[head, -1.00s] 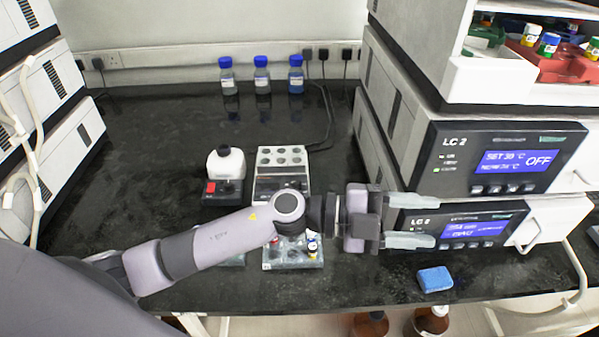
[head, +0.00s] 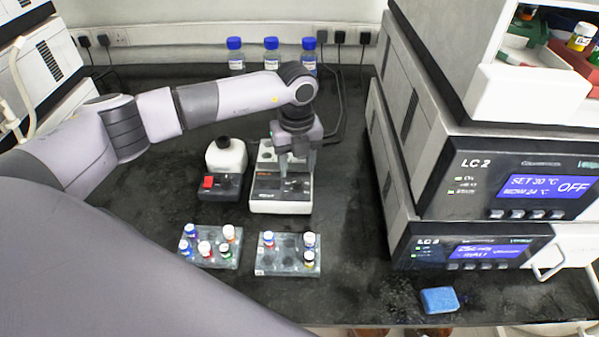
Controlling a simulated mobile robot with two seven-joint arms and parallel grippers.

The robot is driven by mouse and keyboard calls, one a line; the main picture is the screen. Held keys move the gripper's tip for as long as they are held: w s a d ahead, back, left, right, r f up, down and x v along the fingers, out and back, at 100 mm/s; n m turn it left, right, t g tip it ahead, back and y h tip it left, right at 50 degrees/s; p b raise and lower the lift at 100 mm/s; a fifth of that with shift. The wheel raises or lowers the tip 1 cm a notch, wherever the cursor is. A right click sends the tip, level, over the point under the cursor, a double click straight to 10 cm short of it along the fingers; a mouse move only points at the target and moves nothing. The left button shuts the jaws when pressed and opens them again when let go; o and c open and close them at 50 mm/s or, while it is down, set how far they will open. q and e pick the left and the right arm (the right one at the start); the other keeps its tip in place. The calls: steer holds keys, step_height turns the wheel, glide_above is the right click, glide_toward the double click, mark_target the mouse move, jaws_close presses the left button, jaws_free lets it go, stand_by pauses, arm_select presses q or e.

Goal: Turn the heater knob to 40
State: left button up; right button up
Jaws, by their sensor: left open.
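The heater (head: 270,206), a white block with a dark front panel, stands on the black bench near the middle of the head view. Its block of round wells at the back is partly hidden by my left gripper. A dark knob (head: 296,187) seems to sit on the panel's right part, right below the fingers; its setting is too small to read. My left gripper (head: 297,172) points down over the heater, open and empty, with its fingers above the knob area. I cannot tell whether they touch it. My right gripper is not in view.
Two vial racks (head: 232,262) (head: 268,268) lie in front. Blue-capped bottles (head: 271,48) stand behind. LC units (head: 520,188) fill the right; a blue sponge (head: 439,300) lies near the front edge.

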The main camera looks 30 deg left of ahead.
mark_target(297, 181)
arm_select(q)
steer(key=shift+d+f, duration=0.1)
steer(key=shift+f, duration=2.2)
jaws_close()
